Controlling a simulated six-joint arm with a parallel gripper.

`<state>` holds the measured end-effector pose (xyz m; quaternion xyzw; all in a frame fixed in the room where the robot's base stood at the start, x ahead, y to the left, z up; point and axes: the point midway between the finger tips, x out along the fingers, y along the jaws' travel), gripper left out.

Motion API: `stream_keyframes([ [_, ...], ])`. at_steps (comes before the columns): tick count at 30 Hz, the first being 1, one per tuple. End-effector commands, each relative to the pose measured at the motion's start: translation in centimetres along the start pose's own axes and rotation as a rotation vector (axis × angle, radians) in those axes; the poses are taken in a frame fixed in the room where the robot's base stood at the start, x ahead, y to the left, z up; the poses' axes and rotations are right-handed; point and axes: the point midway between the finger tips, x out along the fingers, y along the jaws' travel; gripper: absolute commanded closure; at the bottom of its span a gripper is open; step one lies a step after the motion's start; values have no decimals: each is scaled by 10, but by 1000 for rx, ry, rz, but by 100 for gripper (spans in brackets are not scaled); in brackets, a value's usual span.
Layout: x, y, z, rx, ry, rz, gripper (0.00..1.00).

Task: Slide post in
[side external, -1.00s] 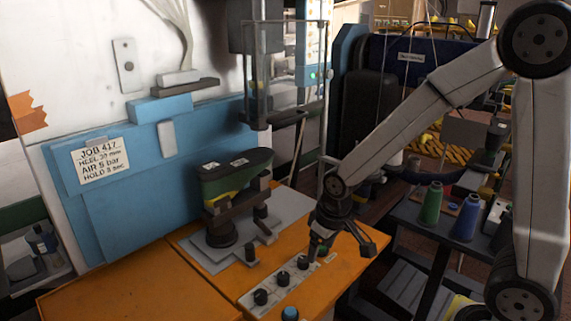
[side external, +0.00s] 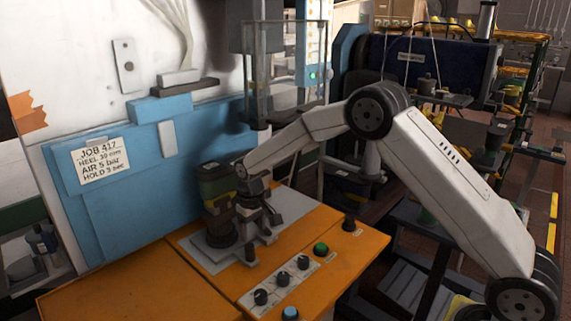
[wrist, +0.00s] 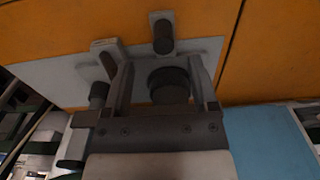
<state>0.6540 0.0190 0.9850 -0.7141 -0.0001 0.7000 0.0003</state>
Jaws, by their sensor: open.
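Another dark post (wrist: 98,95) is beside the left finger. I cannot tell which post is the task's.
A grey bracket (wrist: 104,55) stands close by the left finger. A control strip with black knobs (side external: 282,285) and a green button (side external: 321,249) lie on the orange table (side external: 150,285). A blue machine panel (side external: 110,215) rises behind the plate.

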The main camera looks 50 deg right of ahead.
Motion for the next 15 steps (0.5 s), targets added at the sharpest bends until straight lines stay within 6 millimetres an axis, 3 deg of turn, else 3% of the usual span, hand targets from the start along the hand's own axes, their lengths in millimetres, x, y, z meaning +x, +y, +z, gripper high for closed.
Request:
stream_keyframes([
  [6, 11, -2, -15, 0, -19, 1, 25],
  [15, 14, -2, -16, 0, -21, 1, 25],
])
